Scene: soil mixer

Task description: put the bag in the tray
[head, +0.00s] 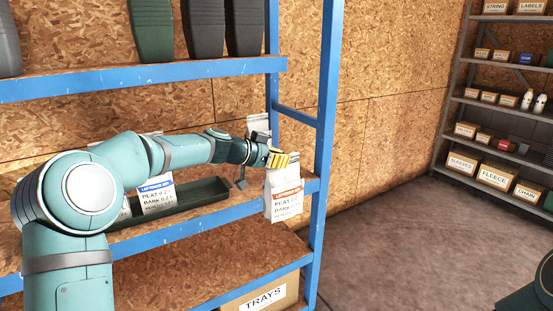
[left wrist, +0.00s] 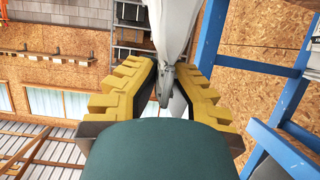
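My left gripper (head: 278,158) is shut on the top of a white paper bag with an orange label (head: 285,197). The bag hangs upright in front of the blue shelf edge, to the right of the tray. In the left wrist view, the yellow fingers (left wrist: 165,85) have the pale bag (left wrist: 172,30) between them. The dark green tray (head: 208,192) lies on the middle shelf, partly behind my left arm. A white bag with a blue label (head: 157,196) stands at the tray's left part and looks to be inside it. My right gripper is out of view.
A blue shelf post (head: 325,120) stands just right of the held bag. Another pale bag (head: 258,124) shows behind my gripper. Dark pots (head: 203,28) stand on the upper shelf. A trays box (head: 264,298) is below. The floor (head: 390,235) at right is clear.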

